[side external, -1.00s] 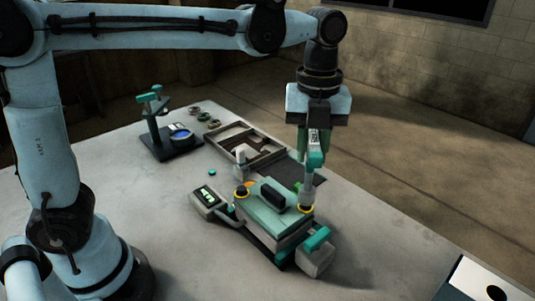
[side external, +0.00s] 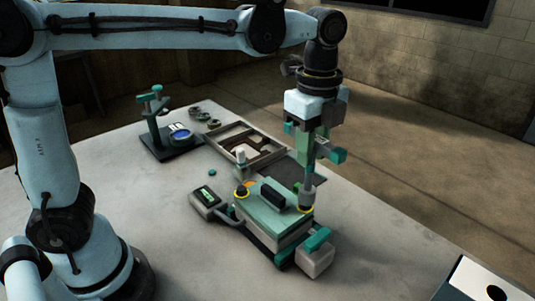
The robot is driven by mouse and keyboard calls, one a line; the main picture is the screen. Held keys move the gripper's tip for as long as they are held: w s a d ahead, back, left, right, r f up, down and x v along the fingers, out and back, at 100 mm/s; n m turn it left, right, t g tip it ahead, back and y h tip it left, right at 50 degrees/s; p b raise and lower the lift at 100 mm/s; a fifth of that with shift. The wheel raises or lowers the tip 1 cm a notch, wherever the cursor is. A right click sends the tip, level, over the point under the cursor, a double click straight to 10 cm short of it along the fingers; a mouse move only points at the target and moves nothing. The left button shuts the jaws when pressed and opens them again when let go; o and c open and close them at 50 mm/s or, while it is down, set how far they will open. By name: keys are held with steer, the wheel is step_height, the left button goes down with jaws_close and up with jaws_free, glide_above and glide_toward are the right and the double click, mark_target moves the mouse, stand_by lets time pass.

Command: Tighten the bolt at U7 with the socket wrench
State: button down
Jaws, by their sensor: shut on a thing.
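My gripper (side external: 309,128) is at the right end of the arm, pointing down, shut on the socket wrench (side external: 309,180). The wrench stands upright, with a grey shaft and a green-ended handle sticking out to the right. Its lower end meets a yellow-ringed spot (side external: 306,209) at the right corner of the green-topped block (side external: 270,225). The bolt there is hidden under the socket. A second yellow-ringed dark bolt (side external: 241,191) shows at the block's left corner. I cannot read any U7 label.
A small device with a green display (side external: 204,199) lies left of the block. A grey box with a green handle (side external: 316,258) is at its front right. The table's front left is clear.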

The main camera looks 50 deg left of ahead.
steer(key=n, duration=0.6)
steer(key=shift+n, duration=0.3)
steer(key=n, duration=1.8)
stand_by(0.4)
steer(key=shift+f, duration=0.15)
